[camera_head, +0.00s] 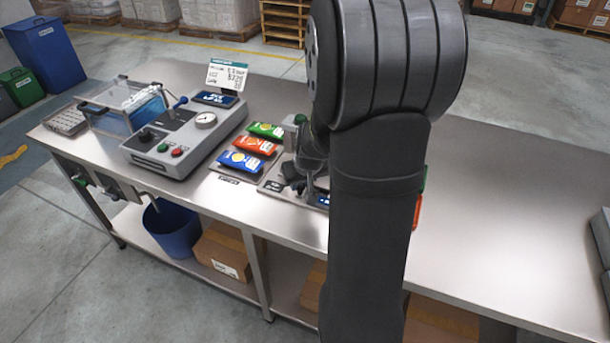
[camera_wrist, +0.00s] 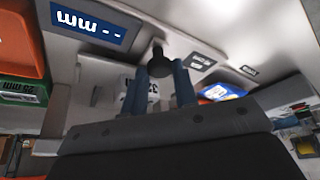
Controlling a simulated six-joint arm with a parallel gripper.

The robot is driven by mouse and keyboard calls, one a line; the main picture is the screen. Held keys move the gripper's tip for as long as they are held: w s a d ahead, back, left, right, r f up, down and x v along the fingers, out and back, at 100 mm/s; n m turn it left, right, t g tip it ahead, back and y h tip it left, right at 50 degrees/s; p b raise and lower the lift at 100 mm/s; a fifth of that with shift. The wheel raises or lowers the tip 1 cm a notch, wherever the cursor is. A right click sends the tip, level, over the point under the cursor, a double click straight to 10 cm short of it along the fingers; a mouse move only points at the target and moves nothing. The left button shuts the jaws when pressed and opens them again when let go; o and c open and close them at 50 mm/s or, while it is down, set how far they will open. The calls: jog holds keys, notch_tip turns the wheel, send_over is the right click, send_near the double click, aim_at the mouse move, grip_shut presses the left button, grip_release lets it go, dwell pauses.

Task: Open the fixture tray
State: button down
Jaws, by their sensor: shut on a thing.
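In the wrist view my gripper (camera_wrist: 160,72) is shut on a dark round knob (camera_wrist: 158,50), with one blue-grey finger on each side of it. The knob stands out from a pale grey surface (camera_wrist: 110,72), which I take to be the fixture tray's front. A dark blue display (camera_wrist: 90,22) with white marks sits beside it. A label reading 32 mm shows partly behind the fingers. In the head view my arm hides most of the fixture, and only a grey edge (camera_head: 271,187) shows. How far the tray stands open I cannot tell.
In the head view, green, red and blue packets (camera_head: 254,145) lie left of my arm. A grey machine (camera_head: 180,135) with a gauge stands further left, beside a clear blue bin (camera_head: 115,110). The steel bench (camera_head: 510,190) is mostly bare to the right.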

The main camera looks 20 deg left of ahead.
jog(key=c, duration=1.1)
grip_release()
jog(key=shift+c, duration=0.2)
jog(key=v, duration=1.7)
jog(key=shift+r, duration=0.2)
jog(key=shift+d, duration=0.1)
jog(key=x, duration=1.7)
jog(key=shift+f, duration=0.2)
jog(key=v, duration=1.6)
jog(key=shift+r, duration=0.4)
